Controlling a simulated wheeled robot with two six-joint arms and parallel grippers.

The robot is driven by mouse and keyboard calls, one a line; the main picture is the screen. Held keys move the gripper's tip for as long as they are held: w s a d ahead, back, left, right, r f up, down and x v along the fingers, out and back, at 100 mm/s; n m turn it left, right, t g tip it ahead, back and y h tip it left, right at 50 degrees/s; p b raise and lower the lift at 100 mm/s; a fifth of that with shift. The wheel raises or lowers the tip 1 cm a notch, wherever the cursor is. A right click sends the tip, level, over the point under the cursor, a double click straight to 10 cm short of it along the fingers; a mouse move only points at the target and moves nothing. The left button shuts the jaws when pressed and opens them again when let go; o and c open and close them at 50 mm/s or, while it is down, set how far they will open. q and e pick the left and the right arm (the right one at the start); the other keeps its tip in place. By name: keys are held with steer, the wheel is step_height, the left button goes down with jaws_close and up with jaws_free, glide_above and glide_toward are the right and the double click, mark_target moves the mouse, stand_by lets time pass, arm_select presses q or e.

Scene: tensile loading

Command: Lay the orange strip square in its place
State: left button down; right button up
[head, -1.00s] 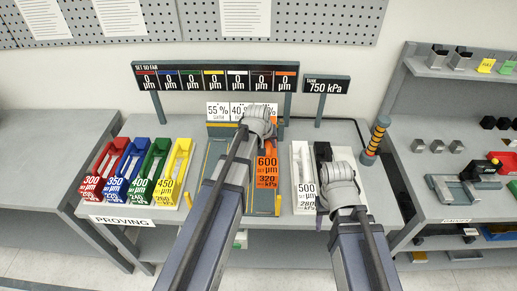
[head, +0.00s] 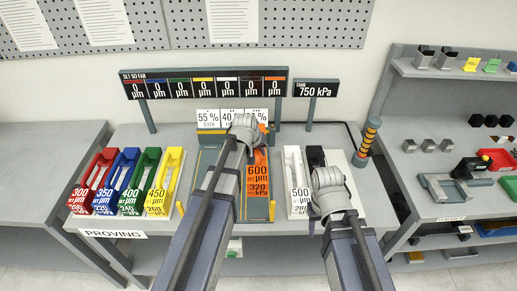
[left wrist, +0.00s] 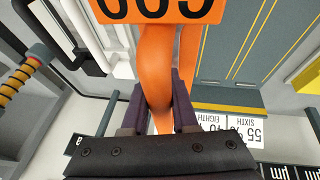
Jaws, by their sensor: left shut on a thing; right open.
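The orange strip (head: 257,175), labelled 600 µm and 320 kPa, is over the right part of the grey bed (head: 263,212) with yellow lines. In the left wrist view, the orange strip (left wrist: 155,60) passes between the fingers of my left gripper (left wrist: 160,105), which is shut on it. In the head view my left wrist hides the strip's far part. I cannot tell whether the strip touches the bed or lies square. My right gripper (head: 328,190) is open, over the white and black strips; its fingertips are mostly hidden.
Red (head: 92,183), blue (head: 119,183), green (head: 141,183) and yellow (head: 165,185) trays stand at left. A white 500 µm tray (head: 297,180) stands right of the bed. Percent cards (head: 208,118) stand behind it. An orange-banded post (head: 367,140) is at the right.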

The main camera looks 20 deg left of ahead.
arm_select(q)
steer(key=shift+f, duration=0.25)
step_height(320, 180, down, 12)
steer(key=b, duration=1.2)
steer(key=shift+b, duration=0.35)
steer(key=shift+f, duration=0.3)
steer(key=c, duration=0.6)
jaws_free()
steer(key=p+v, duration=0.6)
steer(key=v, duration=0.2)
steer(key=shift+p, duration=0.35)
steer(key=shift+f, duration=0.1)
